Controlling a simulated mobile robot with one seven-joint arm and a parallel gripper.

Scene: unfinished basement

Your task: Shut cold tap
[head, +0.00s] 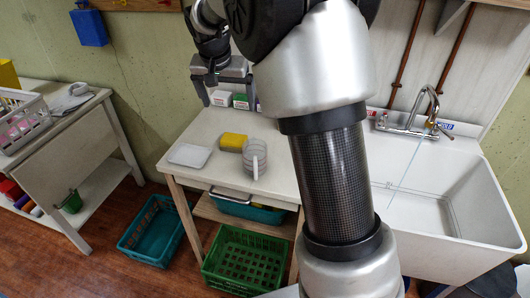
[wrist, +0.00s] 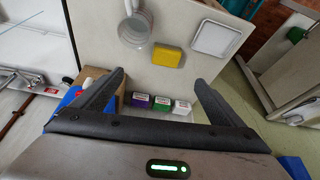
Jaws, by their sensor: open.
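The chrome faucet (head: 408,124) is mounted at the back of the white sink (head: 455,205), on the right in the head view. A thin pale stream (head: 405,178) runs from its spout into the basin. The cold tap handle (head: 436,129) is at the faucet's right end, by a blue label; a red label marks the left end. The handle's exact angle is too small to tell. My gripper (head: 228,101) is open and empty over the back of the table, far left of the faucet. In the wrist view, part of the faucet (wrist: 18,82) shows at the left edge.
The table (head: 206,134) holds a clear jug (head: 254,158), a yellow sponge (head: 233,141), a white dish (head: 189,155) and small boxes (head: 240,101) at the back. Green (head: 243,260) and teal (head: 152,231) crates stand on the floor. My arm crosses between table and sink.

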